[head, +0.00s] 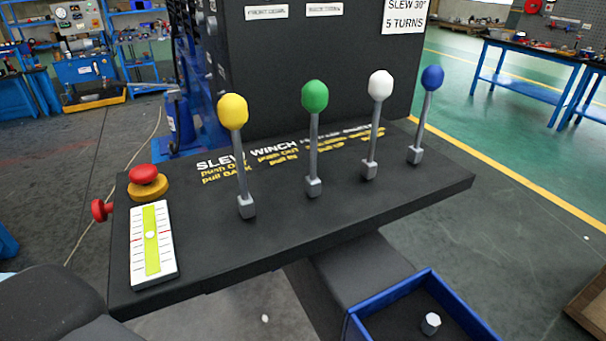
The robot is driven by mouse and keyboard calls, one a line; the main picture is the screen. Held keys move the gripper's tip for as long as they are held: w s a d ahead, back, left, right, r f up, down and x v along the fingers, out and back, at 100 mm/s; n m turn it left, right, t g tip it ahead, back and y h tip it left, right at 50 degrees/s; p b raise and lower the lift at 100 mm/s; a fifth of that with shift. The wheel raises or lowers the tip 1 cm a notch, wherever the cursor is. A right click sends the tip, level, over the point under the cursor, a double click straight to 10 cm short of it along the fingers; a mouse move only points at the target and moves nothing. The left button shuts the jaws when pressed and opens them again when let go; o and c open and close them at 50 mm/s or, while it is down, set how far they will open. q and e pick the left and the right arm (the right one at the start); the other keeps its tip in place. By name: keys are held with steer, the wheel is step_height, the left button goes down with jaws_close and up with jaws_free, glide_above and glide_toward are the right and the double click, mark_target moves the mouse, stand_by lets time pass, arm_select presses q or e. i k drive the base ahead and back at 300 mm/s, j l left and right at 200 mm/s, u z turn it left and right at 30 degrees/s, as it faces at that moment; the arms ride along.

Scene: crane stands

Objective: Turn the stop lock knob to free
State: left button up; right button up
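A red mushroom-shaped stop button (143,175) sits on a yellow round base (148,189) at the left end of a black control panel (330,230). A smaller red knob (102,210) sticks out sideways from the panel's left edge, just below and left of the button. I cannot tell from this view which way the knob is turned or whether it is locked. Neither of my grippers shows in the head view, and nothing is touching the button or the knob.
Yellow (232,112), green (315,96), white (380,85) and blue (432,78) ball-topped levers stand on the panel. A white level gauge (166,262) lies near the button. A blue-rimmed tray (455,310) holds a small white piece (431,323). Floor left of the panel is clear.

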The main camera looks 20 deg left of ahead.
mark_target(100, 211)
steer(key=j+u, duration=1.2)
